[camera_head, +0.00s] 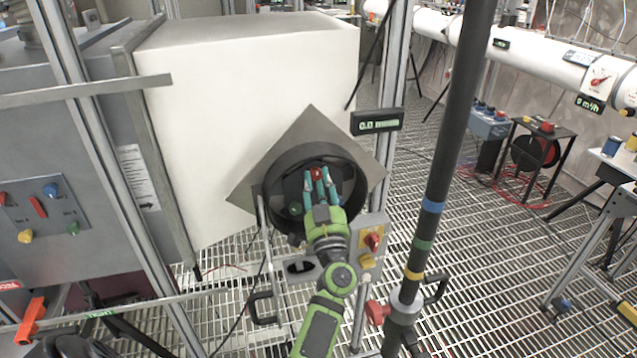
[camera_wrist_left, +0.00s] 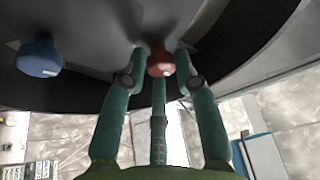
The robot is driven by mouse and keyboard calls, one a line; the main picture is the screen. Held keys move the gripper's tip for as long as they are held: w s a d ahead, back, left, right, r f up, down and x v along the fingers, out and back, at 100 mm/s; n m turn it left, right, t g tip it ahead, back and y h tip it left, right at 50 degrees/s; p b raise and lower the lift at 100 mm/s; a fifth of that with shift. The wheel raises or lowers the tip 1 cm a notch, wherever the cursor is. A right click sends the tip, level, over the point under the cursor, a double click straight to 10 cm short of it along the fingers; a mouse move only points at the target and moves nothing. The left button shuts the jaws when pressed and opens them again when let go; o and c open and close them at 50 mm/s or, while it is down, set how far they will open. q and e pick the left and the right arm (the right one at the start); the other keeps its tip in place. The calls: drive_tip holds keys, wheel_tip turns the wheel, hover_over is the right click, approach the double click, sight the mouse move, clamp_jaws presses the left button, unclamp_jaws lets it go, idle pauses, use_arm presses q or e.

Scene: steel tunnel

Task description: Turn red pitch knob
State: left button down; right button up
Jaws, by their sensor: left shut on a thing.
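The red knob (camera_head: 316,174) sits inside a round black housing (camera_head: 347,160) on a tilted square grey plate (camera_head: 310,122). My left gripper (camera_head: 317,188) reaches into the housing with its teal fingers around the red knob. In the left wrist view the red knob (camera_wrist_left: 160,62) is between the fingertips (camera_wrist_left: 160,58), and the gripper is shut on it. A blue knob (camera_wrist_left: 40,55) is to the left in that view, apart from the fingers. A green knob (camera_head: 295,208) shows low in the housing in the head view. My right gripper is not in view.
A display reading 0.0 (camera_head: 377,121) is right of the plate. A small panel with red and yellow knobs (camera_head: 370,245) is below right. A black pole with coloured bands (camera_head: 440,190) stands to the right. Metal frame posts flank the white box (camera_head: 220,90).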

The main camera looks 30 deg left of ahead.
use_arm(q)
drive_tip(key=shift+a+f, duration=0.1)
drive_tip(key=c, duration=1)
unclamp_jaws()
drive_tip(key=shift+a, duration=0.1)
